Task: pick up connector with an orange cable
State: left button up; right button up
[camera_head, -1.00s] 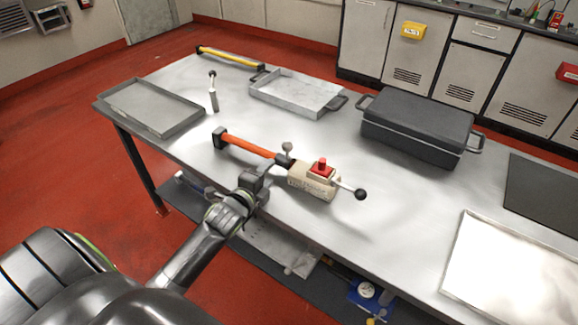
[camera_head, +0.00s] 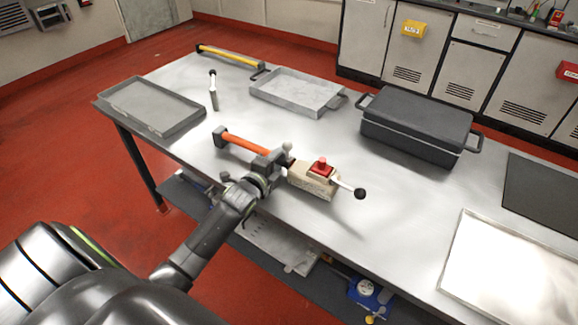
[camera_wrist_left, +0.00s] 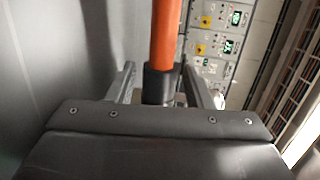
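The connector with the orange cable (camera_head: 246,145) lies on the metal table, its black end block (camera_head: 220,136) to the left. Its right end runs toward a beige box (camera_head: 312,184) with a red button. In the left wrist view the orange cable (camera_wrist_left: 166,35) runs upright into a black collar (camera_wrist_left: 161,84). My left gripper (camera_head: 274,162) is at the cable's right end, beside the beige box. In the left wrist view its two fingers (camera_wrist_left: 160,82) stand on either side of the collar, with a gap visible on the left. My right gripper is out of view.
A lever with a black knob (camera_head: 359,193) sticks out right of the beige box. A dark case (camera_head: 415,128), a shallow metal tray (camera_head: 297,92), a flat grey tray (camera_head: 150,106) and a yellow-barred piece (camera_head: 228,56) stand around. The table's middle is mostly clear.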

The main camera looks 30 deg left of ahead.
pick_arm(q)
grip_shut()
dwell(1.1)
jog(key=shift+r, duration=0.1)
